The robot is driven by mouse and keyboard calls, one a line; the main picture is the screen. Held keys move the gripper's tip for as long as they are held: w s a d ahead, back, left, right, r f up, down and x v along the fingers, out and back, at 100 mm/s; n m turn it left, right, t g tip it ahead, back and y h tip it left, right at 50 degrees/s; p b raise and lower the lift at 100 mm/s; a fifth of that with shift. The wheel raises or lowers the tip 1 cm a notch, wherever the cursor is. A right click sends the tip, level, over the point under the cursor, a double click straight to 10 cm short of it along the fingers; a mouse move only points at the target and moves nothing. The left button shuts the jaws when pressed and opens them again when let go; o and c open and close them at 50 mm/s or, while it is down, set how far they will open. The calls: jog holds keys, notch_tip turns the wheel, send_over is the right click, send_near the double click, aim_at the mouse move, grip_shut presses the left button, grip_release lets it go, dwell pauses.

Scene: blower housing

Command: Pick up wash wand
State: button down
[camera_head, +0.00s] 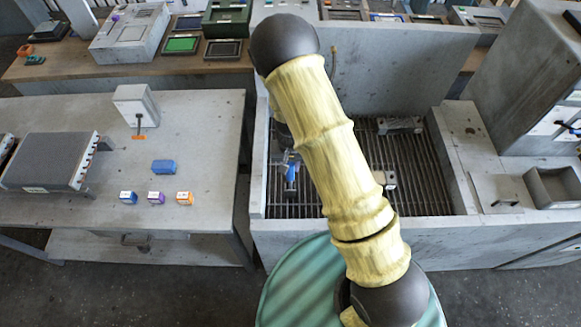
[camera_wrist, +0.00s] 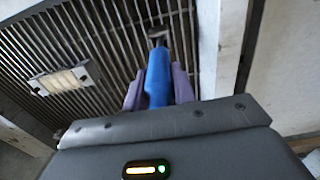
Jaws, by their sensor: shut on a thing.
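The wash wand (camera_wrist: 158,78) has a blue handle and a darker end that points away from me in the wrist view. My gripper (camera_wrist: 160,85) is shut on it, with a purple-grey finger on each side of the blue handle. In the head view the blue handle (camera_head: 291,173) shows over the slatted grate, left of my arm. My gripper there is mostly hidden behind my arm. I cannot tell whether the wand touches the grate.
The grate (camera_head: 420,160) lies in a grey basin with raised walls. A white block (camera_head: 385,179) sits on it, and a grey block (camera_head: 400,125) lies at the back. A table (camera_head: 70,215) with small coloured blocks stands left. An open tray (camera_head: 553,188) is right.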

notch_tip(320, 180, up, 9)
jog(key=shift+s+f+b, duration=0.15)
jog(key=shift+b, duration=0.95)
jog(key=shift+s+a+r, duration=0.1)
jog(key=shift+r, duration=0.25)
jog(key=shift+r, duration=0.1)
jog(key=shift+r+p, duration=0.85)
jog(key=shift+p, duration=0.05)
